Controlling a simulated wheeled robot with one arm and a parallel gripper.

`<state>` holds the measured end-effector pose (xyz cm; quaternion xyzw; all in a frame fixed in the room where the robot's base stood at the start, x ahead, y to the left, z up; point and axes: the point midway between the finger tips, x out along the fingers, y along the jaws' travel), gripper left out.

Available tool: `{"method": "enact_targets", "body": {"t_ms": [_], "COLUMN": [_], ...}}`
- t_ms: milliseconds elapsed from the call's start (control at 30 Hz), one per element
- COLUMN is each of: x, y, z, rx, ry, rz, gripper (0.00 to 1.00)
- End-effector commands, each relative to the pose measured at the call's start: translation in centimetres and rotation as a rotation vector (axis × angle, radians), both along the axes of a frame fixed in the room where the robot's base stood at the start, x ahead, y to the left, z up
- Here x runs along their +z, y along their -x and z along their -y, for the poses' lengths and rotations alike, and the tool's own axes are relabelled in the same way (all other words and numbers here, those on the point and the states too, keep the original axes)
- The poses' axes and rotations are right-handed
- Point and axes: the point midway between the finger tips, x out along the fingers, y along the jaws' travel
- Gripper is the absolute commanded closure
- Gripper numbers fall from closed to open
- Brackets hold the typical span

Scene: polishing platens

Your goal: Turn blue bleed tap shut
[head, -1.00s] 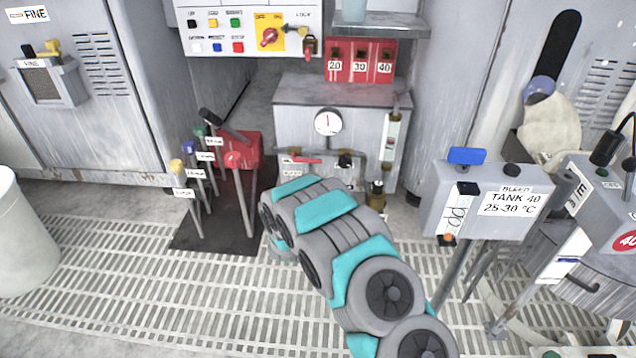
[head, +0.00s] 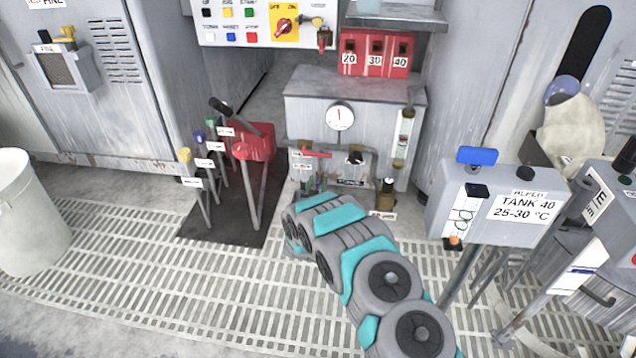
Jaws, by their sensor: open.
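The blue bleed tap (head: 477,155) is a flat blue handle on top of a grey box (head: 450,208) at the right. The box's label reads BLEED, TANK 40, 25-30 °C. The handle lies crosswise, its broad face toward me. My arm reaches up from the bottom centre, left of the box and well apart from the tap. Nothing touches the tap.
Several coloured levers (head: 184,156) stand at the left on a dark mat. A gauge cabinet (head: 300,105) stands behind my arm. A white bin (head: 28,225) is far left. The grated floor (head: 200,290) is clear at the left front.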

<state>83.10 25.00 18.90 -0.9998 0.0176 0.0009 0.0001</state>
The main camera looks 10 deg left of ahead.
Motion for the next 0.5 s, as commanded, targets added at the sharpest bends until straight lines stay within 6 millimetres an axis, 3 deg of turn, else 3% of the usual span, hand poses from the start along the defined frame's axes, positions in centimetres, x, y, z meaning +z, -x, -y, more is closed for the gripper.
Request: {"method": "enact_targets", "body": {"t_ms": [400, 500], "x": [0.12, 0.12], "y": [-0.85, -0.85], "z": [-0.04, -0.03], "rx": [0.002, 0.001], "ry": [0.0, 0.0], "rz": [0.001, 0.001], "gripper": [0.55, 0.65]}}
